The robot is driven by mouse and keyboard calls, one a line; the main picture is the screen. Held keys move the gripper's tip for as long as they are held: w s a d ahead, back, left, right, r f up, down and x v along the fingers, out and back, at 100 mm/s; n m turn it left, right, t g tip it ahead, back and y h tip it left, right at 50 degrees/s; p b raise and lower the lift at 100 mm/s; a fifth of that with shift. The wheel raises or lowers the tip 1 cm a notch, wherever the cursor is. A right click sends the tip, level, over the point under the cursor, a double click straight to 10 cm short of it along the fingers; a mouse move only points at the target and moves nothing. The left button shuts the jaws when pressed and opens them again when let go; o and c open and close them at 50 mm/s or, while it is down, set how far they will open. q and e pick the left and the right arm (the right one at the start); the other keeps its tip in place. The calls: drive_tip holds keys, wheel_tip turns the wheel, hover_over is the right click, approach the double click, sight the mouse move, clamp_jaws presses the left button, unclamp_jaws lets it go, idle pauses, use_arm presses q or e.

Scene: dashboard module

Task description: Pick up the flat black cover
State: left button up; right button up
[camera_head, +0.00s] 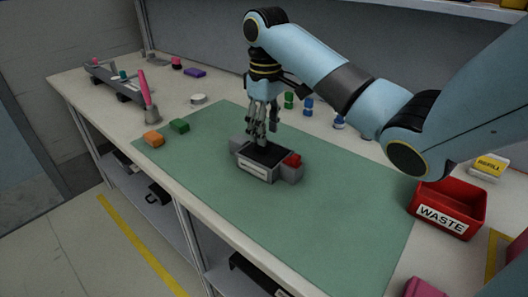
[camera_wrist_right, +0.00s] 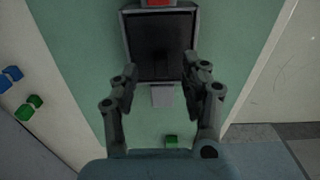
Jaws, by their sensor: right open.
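The flat black cover (camera_head: 269,152) lies on top of the grey dashboard module (camera_head: 257,171) in the middle of the green mat. In the right wrist view it is a dark rectangle (camera_wrist_right: 160,45) inside a grey frame. My right gripper (camera_head: 262,139) points down just above the cover's far left end. In the wrist view its two fingers (camera_wrist_right: 158,80) are apart, one on each side of the cover's near end, with nothing held between them. I cannot tell whether the fingertips touch the module. My left gripper is not in view.
A red part (camera_head: 292,159) sits at the module's right end. An orange block (camera_head: 153,139) and a green block (camera_head: 179,126) lie at the mat's left edge. A red waste bin (camera_head: 447,208) stands at the right. The mat's front is clear.

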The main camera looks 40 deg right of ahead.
sight(265, 149)
drive_tip(key=f, duration=0.4)
drive_tip(key=shift+w, duration=0.2)
clamp_jaws()
